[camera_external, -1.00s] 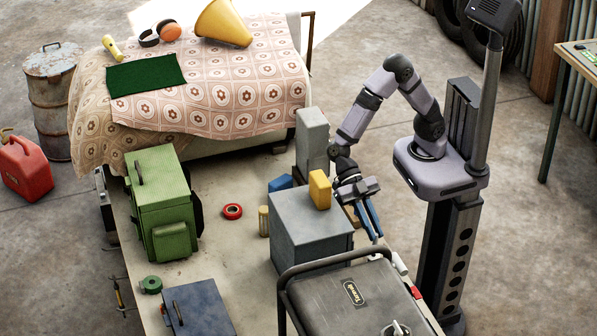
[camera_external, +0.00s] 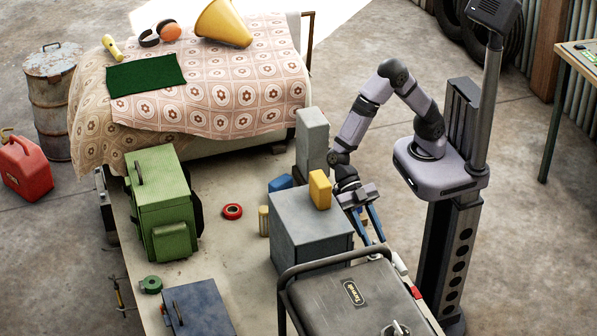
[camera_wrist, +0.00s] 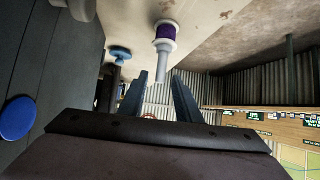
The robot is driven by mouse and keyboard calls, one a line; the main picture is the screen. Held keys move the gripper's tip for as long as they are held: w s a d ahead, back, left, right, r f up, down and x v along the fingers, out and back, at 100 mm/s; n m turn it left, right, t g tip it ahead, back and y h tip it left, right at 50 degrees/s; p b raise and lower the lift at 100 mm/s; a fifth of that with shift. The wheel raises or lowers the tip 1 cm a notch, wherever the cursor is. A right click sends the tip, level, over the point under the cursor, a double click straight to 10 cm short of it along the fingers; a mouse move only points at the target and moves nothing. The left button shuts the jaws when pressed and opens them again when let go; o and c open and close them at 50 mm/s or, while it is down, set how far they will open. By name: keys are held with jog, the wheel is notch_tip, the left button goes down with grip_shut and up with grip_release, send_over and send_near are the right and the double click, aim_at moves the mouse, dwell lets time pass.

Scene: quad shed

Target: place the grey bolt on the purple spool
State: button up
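The purple spool (camera_wrist: 166,31) stands on the bench surface in the wrist view, which looks upside down. The grey bolt (camera_wrist: 162,66) stands on the spool's end face, with its wide head against the spool and its shank pointing away from it. My gripper (camera_external: 374,240) is open beside the grey box in the external view. Its two fingers also show apart in the wrist view (camera_wrist: 160,76), one on either side of the bolt's free end, with gaps visible. The spool and bolt cannot be made out in the external view.
A grey box (camera_external: 305,237) with a yellow block (camera_external: 320,190) on top stands left of my gripper. A dark case (camera_external: 355,300) with a rail is in front. A tall grey block (camera_external: 312,143) stands behind. A blue round thing (camera_wrist: 119,53) is near the spool.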

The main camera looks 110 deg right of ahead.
jog(key=shift+r, duration=0.1)
jog(key=shift+r+p, duration=0.15)
jog(key=shift+p, duration=0.2)
jog(key=b+v, duration=0.2)
jog(key=v, duration=1)
jog(key=shift+b, duration=0.35)
jog(key=s+d+f+m+h+p, duration=0.2)
jog(key=s+d+m+h, duration=0.3)
jog(key=d+m, duration=0.4)
jog(key=s+d+f+m+t+h+p, duration=0.1)
jog(key=s+d+f+m+h, duration=0.3)
jog(key=d+m, duration=0.5)
jog(key=s+m+h+p, duration=0.1)
jog(key=s+h, duration=0.1)
jog(key=shift+s+f+m+t+p, duration=0.25)
jog(key=shift+s+m+t+p, duration=0.05)
jog(key=shift+p, duration=0.1)
